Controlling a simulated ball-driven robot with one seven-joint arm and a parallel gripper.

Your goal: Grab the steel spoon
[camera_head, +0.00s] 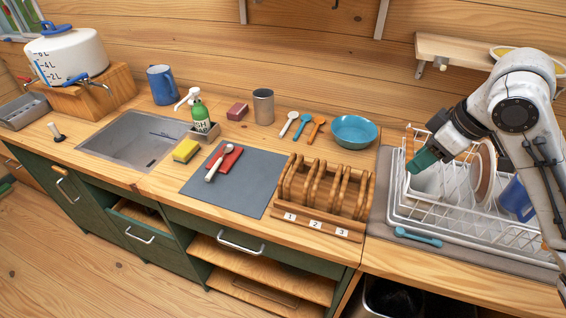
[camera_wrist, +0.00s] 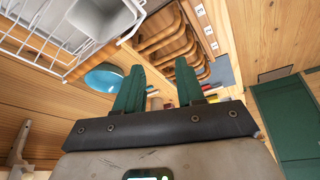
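A pale grey spoon (camera_head: 213,171) lies across a folded red cloth on the grey mat (camera_head: 243,187). A second light-coloured spoon (camera_head: 289,124) lies on the counter beside a blue spoon (camera_head: 303,124) and an orange spoon (camera_head: 317,128). I cannot tell for certain from colour which pale one is steel. My gripper (camera_head: 424,160) is at the right, above the white dish rack, well away from both pale spoons. In the wrist view my gripper (camera_wrist: 158,84) has its two green fingers apart with nothing between them.
The white wire dish rack (camera_head: 455,222) holds dishes near my gripper. A wooden plate rack (camera_head: 322,190) with numbered labels and a teal bowl (camera_head: 354,131) stand between it and the spoons. A teal utensil (camera_head: 418,237) lies before the rack. A metal cup (camera_head: 263,107) stands behind the mat.

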